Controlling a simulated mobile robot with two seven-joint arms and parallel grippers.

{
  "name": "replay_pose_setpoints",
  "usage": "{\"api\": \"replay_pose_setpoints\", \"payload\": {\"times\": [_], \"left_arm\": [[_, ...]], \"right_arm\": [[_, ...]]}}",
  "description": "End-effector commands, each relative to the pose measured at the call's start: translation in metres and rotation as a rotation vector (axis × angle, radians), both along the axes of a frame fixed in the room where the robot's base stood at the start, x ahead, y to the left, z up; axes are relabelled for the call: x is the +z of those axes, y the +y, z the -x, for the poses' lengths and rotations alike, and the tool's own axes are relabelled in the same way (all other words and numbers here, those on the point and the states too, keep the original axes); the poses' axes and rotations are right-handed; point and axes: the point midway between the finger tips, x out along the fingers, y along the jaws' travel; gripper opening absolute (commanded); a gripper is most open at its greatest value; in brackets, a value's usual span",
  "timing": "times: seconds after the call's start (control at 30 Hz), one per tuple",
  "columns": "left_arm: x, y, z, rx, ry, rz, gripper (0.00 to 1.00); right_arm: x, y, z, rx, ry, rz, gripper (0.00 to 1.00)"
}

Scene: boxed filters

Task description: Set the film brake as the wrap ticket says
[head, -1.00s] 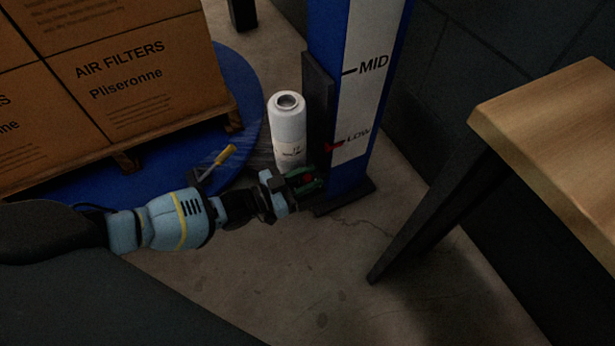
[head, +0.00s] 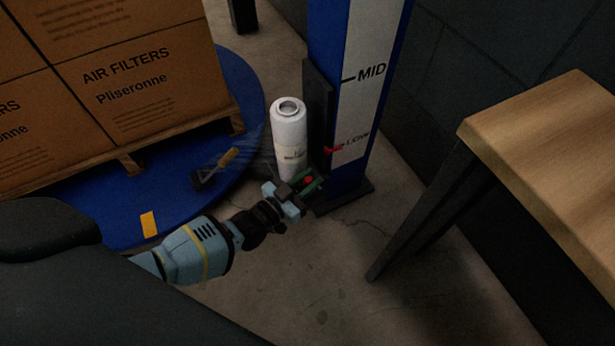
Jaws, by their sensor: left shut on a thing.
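A white roll of film (head: 290,140) stands upright beside the blue mast (head: 352,165). The mast's white scale (head: 365,85) reads MID above and LOW below. A red pointer (head: 332,150) sits at LOW. My left gripper (head: 307,182) is low at the mast's foot, just right of the roll's base. It is shut on a small red knob (head: 309,180) with green parts around it; I cannot tell whether the green belongs to the gripper or to the knob's mount. My right gripper is not in view. No wrap ticket is readable here.
Air filter cartons (head: 130,85) stand on a wooden pallet (head: 130,164) on a blue turntable (head: 100,215). A wooden table (head: 545,150) with dark legs is at the right. The floor before the mast is clear.

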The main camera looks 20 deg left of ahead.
Motion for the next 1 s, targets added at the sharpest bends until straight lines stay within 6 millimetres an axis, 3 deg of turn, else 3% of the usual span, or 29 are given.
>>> {"api": "replay_pose_setpoints", "payload": {"times": [0.2, 0.5, 1.0], "left_arm": [[0.001, -0.002, 0.001, 0.171, 0.003, 0.008, 0.01], [-0.001, -0.001, 0.001, 0.373, 0.003, 0.004, 0.01], [-0.001, 0.0, 0.0, 0.5, 0.0, -0.001, 0.01]], "right_arm": [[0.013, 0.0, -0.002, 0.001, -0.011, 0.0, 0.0], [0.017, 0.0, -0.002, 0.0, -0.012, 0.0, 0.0], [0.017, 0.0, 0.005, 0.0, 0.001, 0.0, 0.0]]}}
